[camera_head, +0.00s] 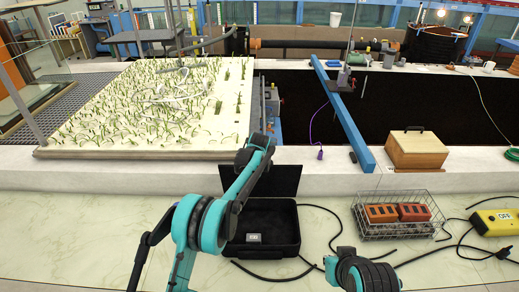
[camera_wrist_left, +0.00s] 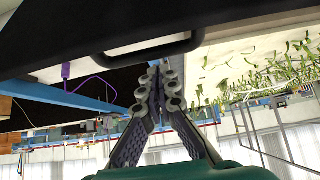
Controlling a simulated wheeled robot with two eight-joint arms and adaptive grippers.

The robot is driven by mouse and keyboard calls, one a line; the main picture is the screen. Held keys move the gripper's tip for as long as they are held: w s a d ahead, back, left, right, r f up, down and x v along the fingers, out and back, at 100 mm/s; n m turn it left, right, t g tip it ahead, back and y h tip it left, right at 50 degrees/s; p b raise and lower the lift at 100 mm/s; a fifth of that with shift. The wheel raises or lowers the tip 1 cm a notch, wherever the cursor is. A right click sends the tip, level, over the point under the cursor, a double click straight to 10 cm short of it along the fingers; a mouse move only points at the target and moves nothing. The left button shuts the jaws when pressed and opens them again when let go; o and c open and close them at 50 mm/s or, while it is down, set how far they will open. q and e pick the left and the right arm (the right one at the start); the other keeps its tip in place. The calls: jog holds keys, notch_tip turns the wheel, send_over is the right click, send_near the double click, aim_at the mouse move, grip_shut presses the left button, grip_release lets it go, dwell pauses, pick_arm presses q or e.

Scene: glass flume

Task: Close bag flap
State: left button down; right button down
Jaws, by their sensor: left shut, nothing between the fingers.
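The bag is a black case (camera_head: 288,232) on the pale counter, with its flap (camera_head: 286,180) standing up open at the back. A small grey labelled block (camera_head: 253,238) lies inside. My left arm reaches over the case's left side to the flap's upper left; its fingers cannot be made out in the head view. In the left wrist view my left gripper (camera_wrist_left: 158,80) is shut and empty. The flap's dark panel (camera_wrist_left: 60,25) with a handle (camera_wrist_left: 150,47) crosses the top there, close to the fingertips; contact cannot be told. My right gripper is not in view.
A wire basket with orange blocks (camera_head: 400,213) stands right of the case, with a wooden box (camera_head: 416,150) behind it. Black cables (camera_head: 300,272) lie on the counter. A yellow device (camera_head: 495,222) is at far right. A planted board (camera_head: 150,105) lies behind left.

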pick_arm(q)
jog(key=shift+s+f, duration=0.1)
jog(key=shift+s, duration=0.2)
jog(key=shift+s+f, duration=0.1)
jog(key=shift+s, duration=0.1)
